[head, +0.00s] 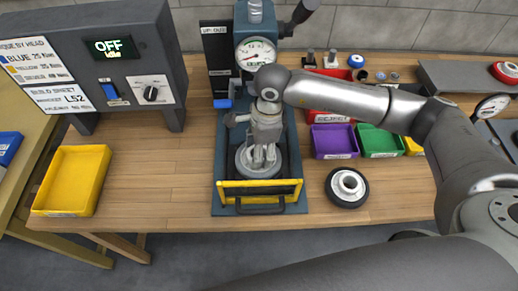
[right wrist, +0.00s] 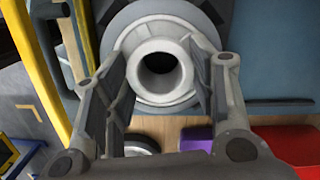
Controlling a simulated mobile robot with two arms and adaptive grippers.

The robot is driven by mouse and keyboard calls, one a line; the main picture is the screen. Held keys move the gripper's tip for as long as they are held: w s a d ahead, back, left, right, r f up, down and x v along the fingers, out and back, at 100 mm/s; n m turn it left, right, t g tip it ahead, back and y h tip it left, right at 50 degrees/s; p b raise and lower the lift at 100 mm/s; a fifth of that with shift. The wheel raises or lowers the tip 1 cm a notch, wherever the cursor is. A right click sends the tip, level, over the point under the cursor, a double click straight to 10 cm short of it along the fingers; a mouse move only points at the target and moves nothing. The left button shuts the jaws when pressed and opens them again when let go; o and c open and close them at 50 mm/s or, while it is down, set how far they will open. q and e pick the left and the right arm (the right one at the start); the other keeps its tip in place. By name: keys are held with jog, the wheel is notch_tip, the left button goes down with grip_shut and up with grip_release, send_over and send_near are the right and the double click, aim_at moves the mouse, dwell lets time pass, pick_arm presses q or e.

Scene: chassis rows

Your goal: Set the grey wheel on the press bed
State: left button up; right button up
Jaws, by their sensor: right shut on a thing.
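The grey wheel (head: 245,163) is inside the frame of the blue press bed (head: 293,150), behind the yellow guard bar (head: 262,188). My right gripper (head: 264,160) points down from above and is shut on the wheel's hub. In the right wrist view the grey wheel (right wrist: 160,92) shows its round hub and bore between the two fingers of the right gripper (right wrist: 165,75). I cannot tell whether the wheel's underside touches the bed. My left gripper is not in view.
A dark-tyred wheel with a pale hub (head: 347,187) lies right of the press. Purple (head: 334,141) and green (head: 380,141) bins stand behind it. A yellow tray (head: 72,180) and a control box reading OFF (head: 112,47) are at left.

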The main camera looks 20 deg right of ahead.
jog(key=shift+r, duration=0.1)
jog(key=o, duration=1.4)
jog(key=shift+c, duration=0.2)
notch_tip(320, 180, up, 7)
jog(key=shift+d+r, duration=0.2)
jog(key=shift+d, duration=0.25)
jog(key=shift+s+f, duration=0.1)
jog(key=shift+s, duration=0.05)
